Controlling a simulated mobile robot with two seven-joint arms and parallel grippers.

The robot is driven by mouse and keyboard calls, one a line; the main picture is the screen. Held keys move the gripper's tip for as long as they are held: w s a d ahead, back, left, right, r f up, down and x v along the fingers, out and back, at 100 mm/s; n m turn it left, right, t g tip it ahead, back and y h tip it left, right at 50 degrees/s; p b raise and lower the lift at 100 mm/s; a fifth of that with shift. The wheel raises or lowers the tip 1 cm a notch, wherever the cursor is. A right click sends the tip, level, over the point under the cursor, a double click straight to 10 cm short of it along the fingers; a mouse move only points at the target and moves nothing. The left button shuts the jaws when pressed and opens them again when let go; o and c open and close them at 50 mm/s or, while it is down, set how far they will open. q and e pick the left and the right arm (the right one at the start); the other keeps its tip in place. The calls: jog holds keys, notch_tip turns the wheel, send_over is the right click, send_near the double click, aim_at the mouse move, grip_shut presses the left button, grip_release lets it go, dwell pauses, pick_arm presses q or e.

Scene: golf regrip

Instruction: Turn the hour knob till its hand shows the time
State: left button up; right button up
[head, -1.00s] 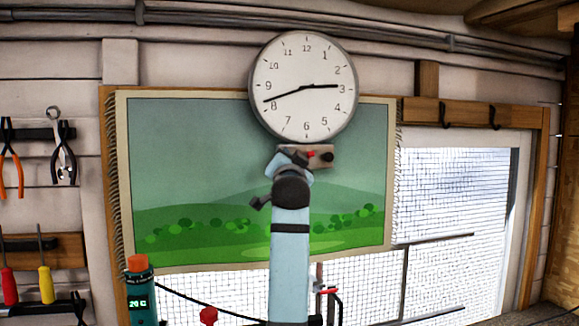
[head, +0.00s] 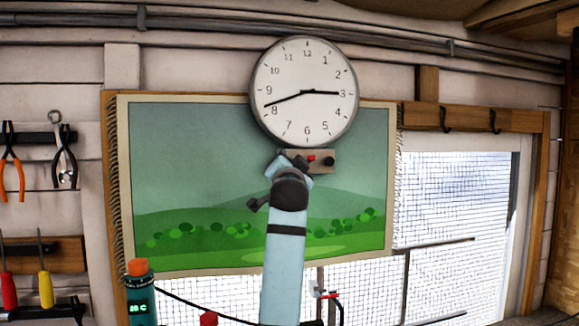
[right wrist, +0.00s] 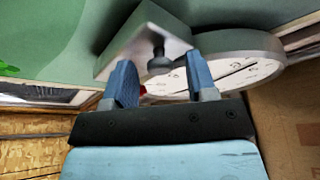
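The round white wall clock (head: 303,65) has its shorter hand at about 3 and its longer hand just past 8. Below it is a small grey-brown control block (head: 322,168) with a black knob (head: 328,160) at its right and a red part (head: 311,158) left of that. My right gripper (head: 293,160) is raised at the block's left end and covers it in the head view. In the right wrist view its blue fingers (right wrist: 160,66) are apart, with a dark knob (right wrist: 158,64) between their tips, gaps showing on both sides. My left gripper is out of view.
A green landscape hanging (head: 160,180) lies behind the block. Pliers (head: 65,165) and screwdrivers (head: 44,285) hang on the left wall. A teal bottle-like device (head: 140,300) stands lower left. A hook rail (head: 470,118) and meshed window (head: 450,195) are at right.

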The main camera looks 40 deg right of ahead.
jog(key=b+v, duration=0.3)
jog(key=v, duration=1)
jog(key=shift+s+a+f, duration=0.15)
jog(key=shift+s+a, duration=0.1)
jog(key=shift+s, duration=0.05)
